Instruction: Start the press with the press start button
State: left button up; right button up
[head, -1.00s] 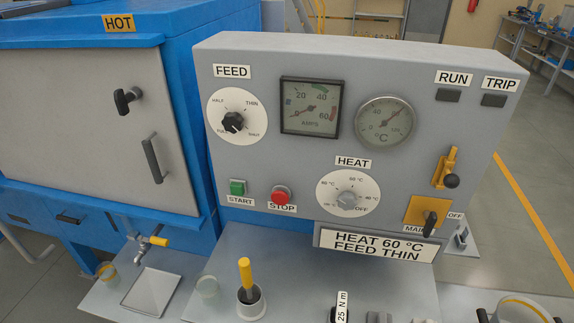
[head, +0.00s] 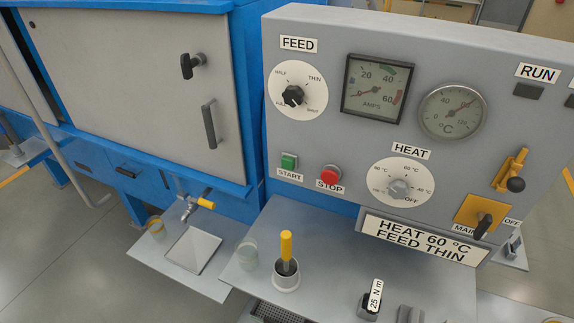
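The feed knob (head: 293,95) and the heat knob (head: 398,188) are on white dials. The amps needle lies at the low end of its gauge (head: 374,90). The RUN lamp (head: 528,91) looks dark. Neither of my grippers shows in the head view, and nothing covers the start button.
Below the panel, a metal shelf (head: 330,260) holds a yellow-handled tool in a white cup (head: 286,278), a glass jar (head: 248,254) and a 25 N m tool (head: 370,300). A blue press with a grey door (head: 140,90) stands left. A yellow-handled tap (head: 200,205) juts out beneath it.

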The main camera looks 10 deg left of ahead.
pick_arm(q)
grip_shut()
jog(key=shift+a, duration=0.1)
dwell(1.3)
